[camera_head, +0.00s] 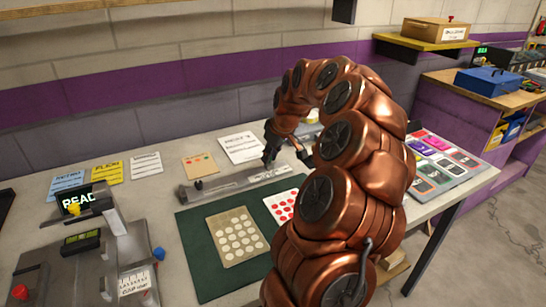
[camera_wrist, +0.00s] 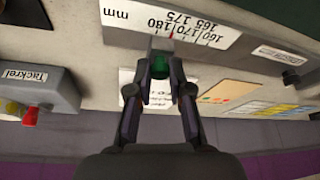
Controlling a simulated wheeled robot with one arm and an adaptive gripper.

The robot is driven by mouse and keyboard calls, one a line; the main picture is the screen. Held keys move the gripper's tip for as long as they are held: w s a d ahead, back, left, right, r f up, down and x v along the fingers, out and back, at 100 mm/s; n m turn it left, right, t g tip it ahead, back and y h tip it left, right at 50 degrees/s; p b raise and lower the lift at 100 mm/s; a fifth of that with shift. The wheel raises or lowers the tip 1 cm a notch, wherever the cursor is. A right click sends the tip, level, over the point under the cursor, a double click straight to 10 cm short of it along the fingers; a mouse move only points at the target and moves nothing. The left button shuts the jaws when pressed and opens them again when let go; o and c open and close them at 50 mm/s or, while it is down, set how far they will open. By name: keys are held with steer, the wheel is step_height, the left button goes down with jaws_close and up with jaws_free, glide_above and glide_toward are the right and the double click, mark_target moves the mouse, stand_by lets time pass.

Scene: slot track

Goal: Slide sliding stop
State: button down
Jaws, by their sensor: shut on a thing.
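The sliding stop shows in the wrist view as a green knob (camera_wrist: 159,66) between my fingertips, beside a white millimetre scale (camera_wrist: 175,28) with marks around 160 to 180. My gripper (camera_wrist: 160,76) is shut on this knob. In the head view, my gripper (camera_head: 269,160) is at the right part of the grey slot track (camera_head: 225,188), near the back of the workbench. The green knob cannot be made out there. A small red mark shows on the scale near the knob.
A dark knob (camera_head: 199,185) stands at the track's left end. A green mat (camera_head: 195,235) with dotted cards lies in front. Grey devices (camera_head: 85,265) stand at left. In the wrist view, a grey box with a red knob (camera_wrist: 30,117) is at left. Paper notes lie behind the track.

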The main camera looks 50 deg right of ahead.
steer(key=c, duration=1.1)
jaws_free()
steer(key=shift+o, duration=0.2)
steer(key=v, duration=1.2)
